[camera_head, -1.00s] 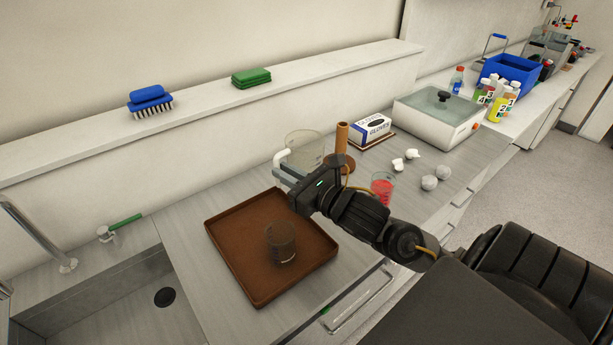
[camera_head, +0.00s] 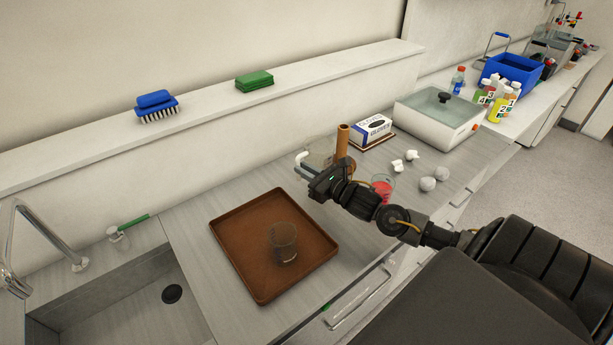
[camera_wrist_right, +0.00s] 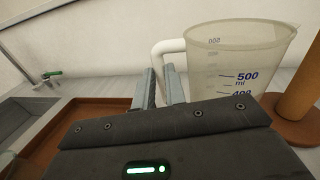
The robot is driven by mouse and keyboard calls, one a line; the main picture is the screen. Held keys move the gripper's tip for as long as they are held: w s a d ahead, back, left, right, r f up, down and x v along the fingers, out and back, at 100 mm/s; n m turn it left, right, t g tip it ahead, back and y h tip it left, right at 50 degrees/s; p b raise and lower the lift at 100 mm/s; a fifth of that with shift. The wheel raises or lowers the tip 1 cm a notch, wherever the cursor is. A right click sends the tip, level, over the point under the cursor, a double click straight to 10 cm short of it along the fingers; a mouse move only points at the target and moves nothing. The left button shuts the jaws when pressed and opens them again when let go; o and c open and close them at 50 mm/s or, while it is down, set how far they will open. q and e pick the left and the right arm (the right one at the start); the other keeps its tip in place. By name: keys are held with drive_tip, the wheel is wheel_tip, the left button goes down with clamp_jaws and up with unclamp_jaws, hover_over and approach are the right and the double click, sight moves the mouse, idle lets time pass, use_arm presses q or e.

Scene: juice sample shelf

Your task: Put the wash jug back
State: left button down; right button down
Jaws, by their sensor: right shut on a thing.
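The wash jug (camera_head: 321,156) is a translucent measuring jug with a white handle, upright at the back of the counter, just left of a brown post stand. The right wrist view shows the jug (camera_wrist_right: 232,70) large, with blue volume marks up to 500 ml. My right gripper (camera_head: 309,176) is shut on the jug's handle, and its fingers (camera_wrist_right: 160,88) show at the handle in the wrist view. The jug's base is hidden, so I cannot tell whether it touches the counter. My left gripper is not in view.
A brown tray (camera_head: 232,263) with a clear glass (camera_head: 284,243) lies in front. The brown post (camera_head: 343,140) stands close beside the jug. A red-filled beaker (camera_head: 382,187), white crumpled balls and a glove box (camera_head: 372,130) are to the right. A sink is at left.

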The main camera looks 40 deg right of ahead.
drive_tip(key=shift+w+d+f, duration=0.1)
drive_tip(key=shift+d, duration=0.05)
wheel_tip(320, 180, down, 3)
drive_tip(key=shift+w+d+r+p, duration=0.1)
drive_tip(key=shift+p, duration=0.8)
drive_tip(key=shift+f, duration=0.35)
drive_tip(key=shift+f, duration=0.2)
drive_tip(key=c, duration=1.5)
unclamp_jaws()
drive_tip(key=shift+o, duration=0.2)
